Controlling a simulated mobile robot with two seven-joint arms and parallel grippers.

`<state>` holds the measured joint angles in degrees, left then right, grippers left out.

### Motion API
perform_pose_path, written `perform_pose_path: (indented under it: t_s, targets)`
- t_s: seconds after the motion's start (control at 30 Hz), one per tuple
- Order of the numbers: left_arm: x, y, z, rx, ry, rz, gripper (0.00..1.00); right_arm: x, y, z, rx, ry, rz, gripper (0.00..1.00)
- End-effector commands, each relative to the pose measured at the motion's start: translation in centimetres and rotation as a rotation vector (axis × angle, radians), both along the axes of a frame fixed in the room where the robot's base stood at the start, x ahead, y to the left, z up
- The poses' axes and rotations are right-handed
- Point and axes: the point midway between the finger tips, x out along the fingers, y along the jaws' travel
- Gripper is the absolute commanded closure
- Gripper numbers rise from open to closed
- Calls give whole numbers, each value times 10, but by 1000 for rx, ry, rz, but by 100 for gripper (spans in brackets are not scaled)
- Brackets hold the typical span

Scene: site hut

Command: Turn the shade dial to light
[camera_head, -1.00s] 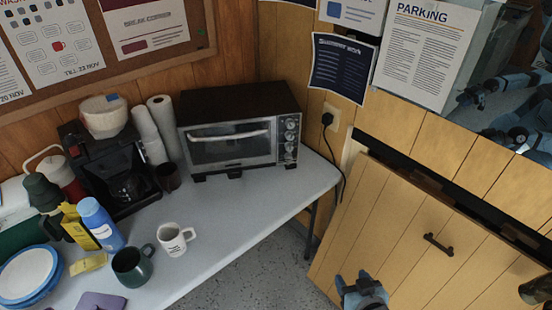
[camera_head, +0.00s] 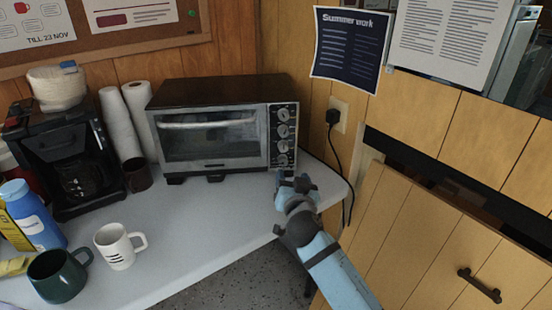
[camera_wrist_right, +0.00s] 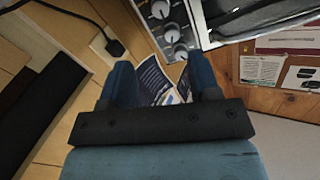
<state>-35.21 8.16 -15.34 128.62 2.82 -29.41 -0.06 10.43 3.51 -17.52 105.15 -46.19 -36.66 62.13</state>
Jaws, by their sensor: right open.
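The toaster oven (camera_head: 208,125) stands on the table against the wood wall, with a column of several round dials (camera_head: 283,130) on its right-hand panel. I cannot read which one is the shade dial. The dials (camera_wrist_right: 172,33) also show at the top of the right wrist view, beyond the fingertips. My right gripper (camera_head: 296,180) is in front of the lower part of this panel, near the table's right edge. Its two blue fingers (camera_wrist_right: 162,72) are apart, with nothing between them, and they do not appear to touch a dial. My left gripper is not in view.
A white mug (camera_head: 115,246), a dark green mug (camera_head: 58,276) and a coffee maker (camera_head: 70,160) stand on the table (camera_head: 200,230) to the left. A plug and cord (camera_head: 333,117) hang at the wall right of the oven. The table before the oven is clear.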

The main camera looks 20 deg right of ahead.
Motion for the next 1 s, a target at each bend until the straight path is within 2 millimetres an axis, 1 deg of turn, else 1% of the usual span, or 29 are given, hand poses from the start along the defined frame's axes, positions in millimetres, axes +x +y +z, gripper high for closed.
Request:
perform_pose_path:
  t_s: [0.17,0.27,0.5,0.7,0.83,1.0]
  targets:
    - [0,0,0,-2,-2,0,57,17,-3,2,-1,-4,-1,44]
    - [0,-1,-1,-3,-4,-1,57,36,-6,2,-4,-4,-2,44]
    - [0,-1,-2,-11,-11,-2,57,87,-15,2,-3,-3,-3,44]
    - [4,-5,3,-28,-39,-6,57,120,-19,1,-2,-2,-1,44]
    - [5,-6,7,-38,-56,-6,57,131,-21,1,0,-2,-1,44]
    - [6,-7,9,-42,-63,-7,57,136,-22,1,0,-1,-1,44]
